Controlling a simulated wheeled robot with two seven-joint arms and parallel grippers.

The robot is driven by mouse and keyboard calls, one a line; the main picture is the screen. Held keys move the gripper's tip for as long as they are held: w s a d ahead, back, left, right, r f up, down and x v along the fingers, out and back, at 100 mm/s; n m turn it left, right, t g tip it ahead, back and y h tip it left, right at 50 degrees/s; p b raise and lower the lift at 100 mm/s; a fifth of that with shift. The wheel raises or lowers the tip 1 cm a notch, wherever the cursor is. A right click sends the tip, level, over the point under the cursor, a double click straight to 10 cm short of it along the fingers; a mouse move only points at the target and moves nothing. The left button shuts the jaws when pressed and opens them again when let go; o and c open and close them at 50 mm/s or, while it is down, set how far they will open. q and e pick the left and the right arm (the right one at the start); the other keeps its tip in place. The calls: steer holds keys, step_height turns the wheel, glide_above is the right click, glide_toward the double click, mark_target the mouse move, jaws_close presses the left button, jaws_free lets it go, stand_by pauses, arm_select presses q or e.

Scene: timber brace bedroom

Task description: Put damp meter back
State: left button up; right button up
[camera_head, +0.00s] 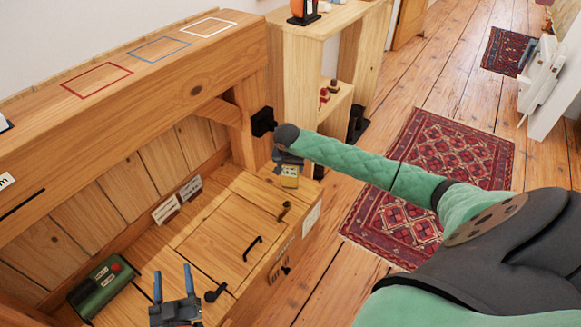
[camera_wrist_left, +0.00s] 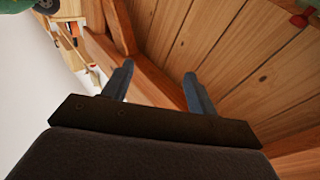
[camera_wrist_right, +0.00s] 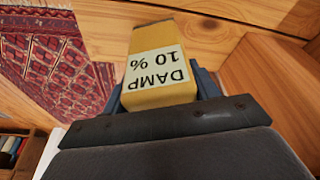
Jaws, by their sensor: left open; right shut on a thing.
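The damp meter (camera_wrist_right: 158,75) is a yellow block with a white label reading "DAMP 10 %". My right gripper (camera_head: 288,166) is shut on it, with a blue finger on each side. In the head view the damp meter (camera_head: 290,178) shows at the right end of the wooden bench top; I cannot tell whether it touches the wood. My left gripper (camera_head: 173,284) is open and empty above the front left of the bench. Its two blue fingers stand apart in the left wrist view (camera_wrist_left: 157,82).
A thick beam (camera_head: 150,100) along the back carries red (camera_head: 97,80), blue (camera_head: 159,49) and white (camera_head: 208,28) outlined rectangles, all empty. A green box with a red button (camera_head: 103,285), small signs (camera_head: 166,209) and black handles (camera_head: 253,248) are on the bench. A shelf (camera_head: 310,75) stands behind.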

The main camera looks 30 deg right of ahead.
arm_select(q)
steer(key=shift+s+f, duration=0.3)
steer(key=shift+s, duration=0.1)
arm_select(e)
steer(key=o, duration=0.7)
steer(key=shift+f, duration=0.1)
steer(key=shift+o, duration=1.4)
arm_select(q)
steer(key=shift+w+r, duration=0.2)
steer(key=shift+r, duration=0.3)
steer(key=shift+w+r, duration=0.2)
steer(key=shift+r, duration=0.25)
steer(key=shift+f, duration=0.1)
